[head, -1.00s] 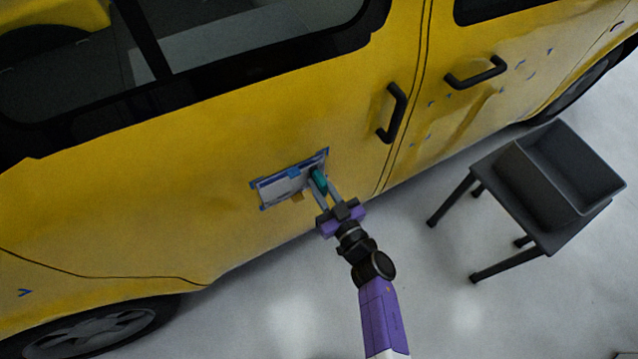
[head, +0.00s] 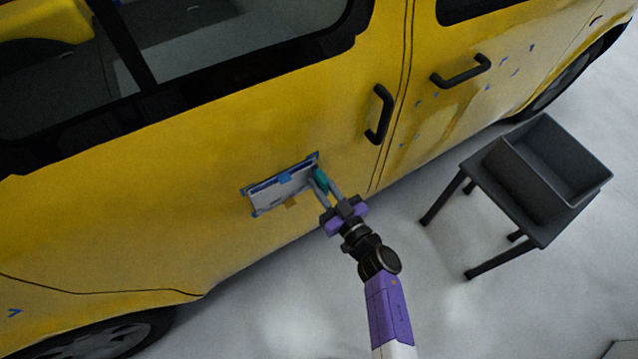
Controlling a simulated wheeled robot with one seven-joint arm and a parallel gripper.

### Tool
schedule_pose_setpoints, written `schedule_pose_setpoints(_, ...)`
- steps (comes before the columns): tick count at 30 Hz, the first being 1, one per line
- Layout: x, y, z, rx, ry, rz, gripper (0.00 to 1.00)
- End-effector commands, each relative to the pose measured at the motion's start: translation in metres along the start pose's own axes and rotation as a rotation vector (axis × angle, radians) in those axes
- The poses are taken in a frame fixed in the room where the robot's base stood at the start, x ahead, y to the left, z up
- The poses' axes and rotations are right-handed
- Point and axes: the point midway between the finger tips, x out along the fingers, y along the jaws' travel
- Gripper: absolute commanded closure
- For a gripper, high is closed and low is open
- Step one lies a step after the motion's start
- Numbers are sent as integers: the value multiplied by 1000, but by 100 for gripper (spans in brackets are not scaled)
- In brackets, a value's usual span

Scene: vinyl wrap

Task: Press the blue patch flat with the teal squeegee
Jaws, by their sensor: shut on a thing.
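A pale rectangular panel (head: 278,192) with blue edging sits on the yellow van door, tilted in the picture. A small blue patch (head: 285,179) shows at its upper edge, and blue pieces show at its corners. My gripper (head: 324,184) is shut on the teal squeegee (head: 321,177) at the panel's right end. The squeegee is partly hidden by the fingers. I cannot tell whether its edge touches the panel.
The yellow van (head: 190,190) fills the left and middle. Black door handles (head: 380,115) stick out right of the panel. A dark stand (head: 500,205) holding a grey bin (head: 560,165) is at the right. Small blue bits dot the right door. The pale floor between is clear.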

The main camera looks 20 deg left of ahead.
Motion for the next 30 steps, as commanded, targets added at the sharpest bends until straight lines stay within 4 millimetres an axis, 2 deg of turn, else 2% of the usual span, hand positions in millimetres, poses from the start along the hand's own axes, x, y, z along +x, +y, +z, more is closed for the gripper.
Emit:
schedule_pose_setpoints(9,0,2,0,0,1,0,100)
schedule_pose_setpoints(17,1,2,9,-1,1,1,100)
schedule_pose_setpoints(30,1,-3,8,-1,2,-1,100)
